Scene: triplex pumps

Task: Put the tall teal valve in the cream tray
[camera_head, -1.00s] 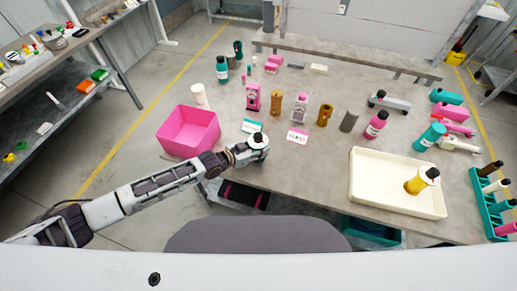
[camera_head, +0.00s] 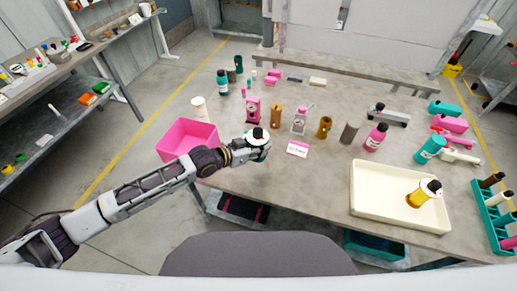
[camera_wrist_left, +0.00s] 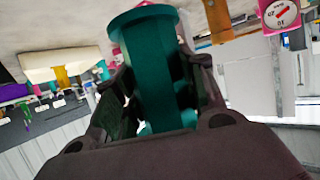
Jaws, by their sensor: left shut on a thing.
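My left gripper (camera_head: 257,150) is shut on the tall teal valve (camera_wrist_left: 152,65). In the left wrist view its wide round flange and teal body show between the fingers. In the head view a white ring with a black centre shows on top, and little of the teal body (camera_head: 262,156) is visible. The gripper is over the table's near left part, just right of the pink bin. The cream tray (camera_head: 375,212) is at the near right of the table, with a yellow valve (camera_head: 422,194) standing in it. The tray also shows in the left wrist view (camera_wrist_left: 38,72). My right gripper is out of view.
The pink bin (camera_head: 188,140) stands at the table's left edge. Pink, brown and grey upright items stand between bin and tray, behind the gripper. A pink and white card (camera_head: 297,149) lies right of it. A teal rack (camera_head: 490,215) stands right of the tray. The tray's left part is bare.

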